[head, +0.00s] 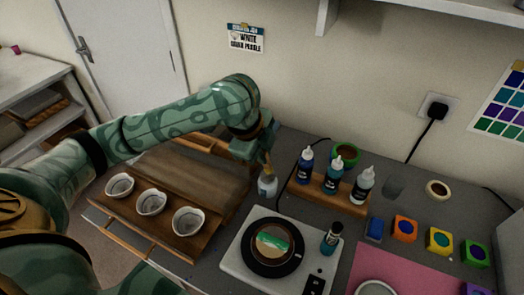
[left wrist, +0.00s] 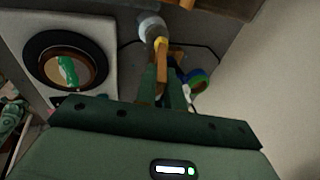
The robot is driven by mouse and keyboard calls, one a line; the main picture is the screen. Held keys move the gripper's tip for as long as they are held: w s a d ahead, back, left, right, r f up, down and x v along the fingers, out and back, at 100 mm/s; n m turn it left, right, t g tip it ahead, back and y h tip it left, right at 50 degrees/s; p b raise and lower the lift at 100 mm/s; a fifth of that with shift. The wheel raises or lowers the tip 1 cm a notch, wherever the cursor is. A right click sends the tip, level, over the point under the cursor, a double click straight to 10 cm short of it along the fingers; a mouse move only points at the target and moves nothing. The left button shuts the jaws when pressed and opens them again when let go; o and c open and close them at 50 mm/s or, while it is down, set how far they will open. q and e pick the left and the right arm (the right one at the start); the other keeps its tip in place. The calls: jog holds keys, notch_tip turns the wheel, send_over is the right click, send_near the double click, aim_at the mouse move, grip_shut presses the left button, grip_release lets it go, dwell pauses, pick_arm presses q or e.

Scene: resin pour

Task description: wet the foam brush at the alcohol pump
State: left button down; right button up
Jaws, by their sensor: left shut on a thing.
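My left gripper (head: 264,156) reaches in from the left and is shut on the foam brush (head: 268,169), which points down. The alcohol pump (head: 267,186) is a small whitish bottle on the grey table, directly below the brush in the head view. The brush tip overlaps the pump top, and I cannot tell whether they touch. My right gripper is not in view.
A turntable (head: 235,262) with a round green-and-brown piece stands in front. A wooden rack (head: 350,207) with several bottles is to the right. A wooden tray (head: 135,222) with three white cups is to the left. Colored pots and a pink mat (head: 414,272) lie farther right.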

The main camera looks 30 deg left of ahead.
pick_arm(q)
jog(key=shift+f, duration=0.9)
dwell(0.6)
dwell(0.4)
notch_tip(320, 180, up, 4)
jog(key=p, duration=0.5)
jog(key=shift+f, duration=0.1)
notch_tip(320, 180, up, 3)
jog(key=p, duration=0.5)
dwell(0.5)
